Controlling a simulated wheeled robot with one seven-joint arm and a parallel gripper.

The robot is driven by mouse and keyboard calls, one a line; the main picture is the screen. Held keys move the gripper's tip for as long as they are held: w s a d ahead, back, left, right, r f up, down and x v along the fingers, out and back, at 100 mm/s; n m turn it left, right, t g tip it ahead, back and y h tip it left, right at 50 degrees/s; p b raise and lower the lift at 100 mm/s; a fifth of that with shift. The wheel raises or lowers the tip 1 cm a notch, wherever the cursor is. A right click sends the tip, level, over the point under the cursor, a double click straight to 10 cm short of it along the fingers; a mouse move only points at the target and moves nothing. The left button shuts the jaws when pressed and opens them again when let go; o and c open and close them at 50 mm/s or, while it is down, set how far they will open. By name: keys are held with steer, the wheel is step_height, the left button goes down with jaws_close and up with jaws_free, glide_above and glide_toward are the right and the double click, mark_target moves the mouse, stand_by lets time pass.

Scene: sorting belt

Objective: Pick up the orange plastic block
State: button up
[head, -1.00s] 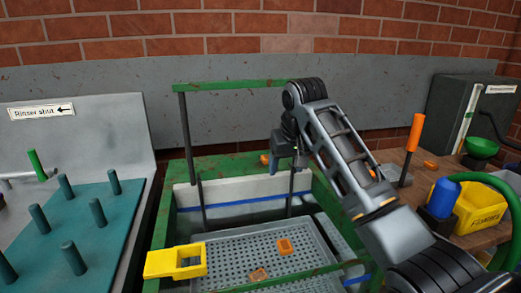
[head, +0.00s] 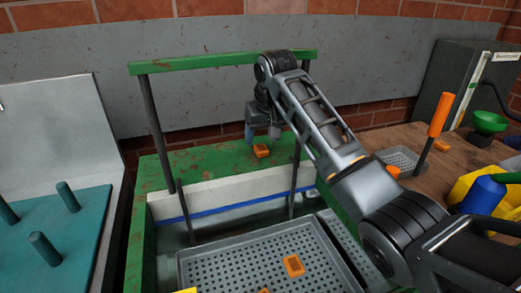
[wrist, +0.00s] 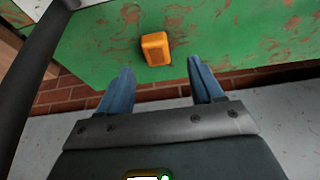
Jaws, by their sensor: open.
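An orange block (head: 261,151) lies on the rusty green ledge behind the tank. My gripper (head: 262,133) is open and empty just above it in the head view. In the wrist view the same block (wrist: 155,48) shows against the green surface, just beyond the open fingertips (wrist: 159,70) and between their lines. The fingers do not touch it. Another orange block (head: 293,265) lies in the grey perforated tray (head: 240,262), and part of one more shows at the bottom edge.
A green overhead bar (head: 222,62) on dark posts (head: 163,130) stands close to my arm. More orange pieces (head: 393,171) lie at the right, by a grey tray and an orange-handled tool (head: 440,114). A teal peg board (head: 60,230) is at left.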

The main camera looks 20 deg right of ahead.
mark_target(260, 146)
steer(key=shift+x, duration=2.25)
steer(key=shift+d, duration=0.15)
steer(key=c, duration=1.1)
steer(key=shift+r, duration=0.2)
steer(key=shift+r, duration=0.3)
step_height(260, 146, up, 3)
steer(key=shift+w, duration=0.1)
steer(key=s+d+r, duration=0.1)
steer(key=d+r, duration=0.1)
steer(key=d, duration=0.1)
steer(key=s+d+r, duration=0.1)
steer(key=d+r, duration=0.1)
steer(key=d, duration=0.2)
steer(key=s+d+r, duration=0.1)
steer(key=d+r, duration=0.2)
steer(key=d, duration=0.1)
steer(key=shift+s+r+b, duration=0.1)
steer(key=shift+s+b, duration=0.3)
